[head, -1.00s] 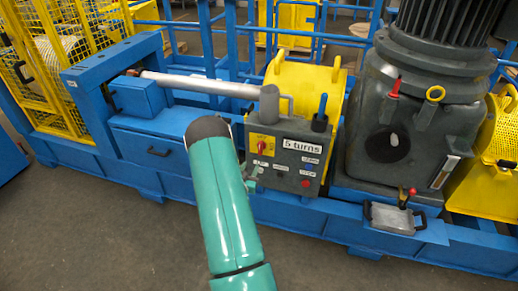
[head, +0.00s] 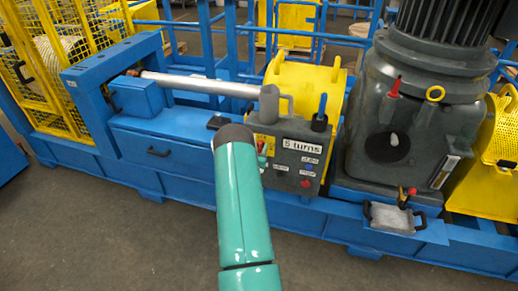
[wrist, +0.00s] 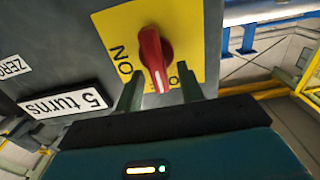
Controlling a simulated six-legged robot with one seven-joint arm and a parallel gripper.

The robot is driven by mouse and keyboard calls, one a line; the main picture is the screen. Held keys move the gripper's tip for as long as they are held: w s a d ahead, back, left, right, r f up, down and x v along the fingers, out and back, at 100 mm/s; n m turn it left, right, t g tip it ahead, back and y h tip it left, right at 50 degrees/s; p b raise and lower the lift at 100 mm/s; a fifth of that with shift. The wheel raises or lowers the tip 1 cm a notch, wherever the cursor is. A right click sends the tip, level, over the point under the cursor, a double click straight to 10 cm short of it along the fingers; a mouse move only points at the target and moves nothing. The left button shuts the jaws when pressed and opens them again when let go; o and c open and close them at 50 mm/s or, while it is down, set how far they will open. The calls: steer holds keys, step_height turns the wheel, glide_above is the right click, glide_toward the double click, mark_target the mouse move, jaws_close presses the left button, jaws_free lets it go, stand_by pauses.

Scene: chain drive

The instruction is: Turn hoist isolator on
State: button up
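The hoist isolator is a red rotary knob (wrist: 153,58) on a yellow plate (wrist: 189,35) in the wrist view. "ON" is printed left of the knob, and partly hidden lettering is near its lower end. My gripper (wrist: 160,90) is open, with one finger on each side of the knob's lower end in the picture. I cannot tell whether either finger touches it. In the head view the yellow plate (head: 266,140) is on the grey control box (head: 292,185). My arm hides most of my gripper there and covers part of the plate.
A "5 turns" label (wrist: 63,103) is beside the plate. A grey motor housing (head: 395,130) stands to the right. Open floor (head: 120,225) is in front of the blue frame.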

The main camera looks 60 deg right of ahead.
steer(key=shift+c, duration=0.5)
jaws_close()
steer(key=shift+s+m, duration=0.1)
steer(key=shift+m, duration=0.4)
steer(key=m, duration=0.3)
steer(key=shift+s+f+m, duration=0.1)
steer(key=shift+s+m, duration=0.2)
steer(key=shift+m, duration=0.1)
steer(key=m, duration=0.4)
steer(key=f+m, duration=0.1)
steer(key=m, duration=0.3)
steer(key=s+m, duration=0.1)
steer(key=m, duration=0.4)
steer(key=shift+d+f, duration=0.1)
steer(key=shift+f, duration=0.2)
